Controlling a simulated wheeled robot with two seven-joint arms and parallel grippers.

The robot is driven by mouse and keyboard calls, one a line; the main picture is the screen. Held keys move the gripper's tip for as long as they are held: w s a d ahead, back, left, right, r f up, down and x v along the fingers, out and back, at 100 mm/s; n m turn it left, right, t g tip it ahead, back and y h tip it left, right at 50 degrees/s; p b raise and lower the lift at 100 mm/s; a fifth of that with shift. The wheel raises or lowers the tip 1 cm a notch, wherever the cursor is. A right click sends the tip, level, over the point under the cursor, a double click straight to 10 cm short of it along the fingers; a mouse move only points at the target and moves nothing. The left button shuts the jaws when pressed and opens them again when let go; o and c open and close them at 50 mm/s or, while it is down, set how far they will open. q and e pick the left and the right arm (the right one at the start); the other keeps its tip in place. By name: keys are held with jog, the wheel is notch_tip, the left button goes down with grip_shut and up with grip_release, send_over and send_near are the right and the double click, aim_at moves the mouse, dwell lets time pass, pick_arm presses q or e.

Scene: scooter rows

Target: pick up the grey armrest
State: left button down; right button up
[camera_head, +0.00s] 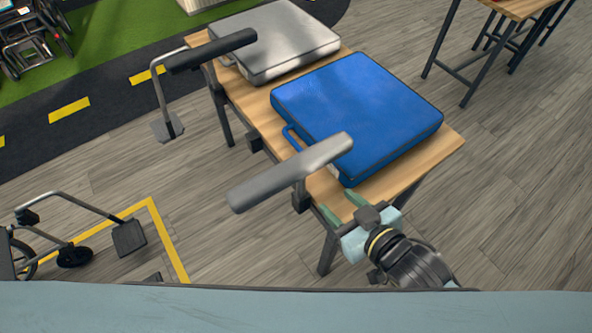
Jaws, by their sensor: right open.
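The grey armrest (278,176) is a long rounded bar in the middle of the head view. It lies slanted at the near left edge of the wooden table (440,153), in front of the blue cushion, with a dark bracket (301,198) below it. My right gripper (342,206) is open, with its two green fingertips apart. In the picture it is just below and right of the armrest, near the table's front corner. Nothing shows between its fingers. My left gripper is out of view.
A blue cushion (357,108) and a grey cushion (275,42) lie on the table. A black armrest (211,51) on a bent metal tube (159,88) is at the far left end. Wheeled frame parts (70,222) stand lower left. Open floor (520,215) lies right.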

jog(key=b, duration=0.3)
send_over(302, 196)
jog(key=shift+y, duration=0.3)
jog(key=f, duration=0.5)
jog(key=shift+w+f, duration=0.2)
jog(key=shift+w, duration=0.1)
jog(key=shift+w+a, duration=0.15)
jog(key=shift+w, duration=0.05)
jog(key=shift+c, duration=0.3)
jog(key=c, duration=0.7)
grip_shut()
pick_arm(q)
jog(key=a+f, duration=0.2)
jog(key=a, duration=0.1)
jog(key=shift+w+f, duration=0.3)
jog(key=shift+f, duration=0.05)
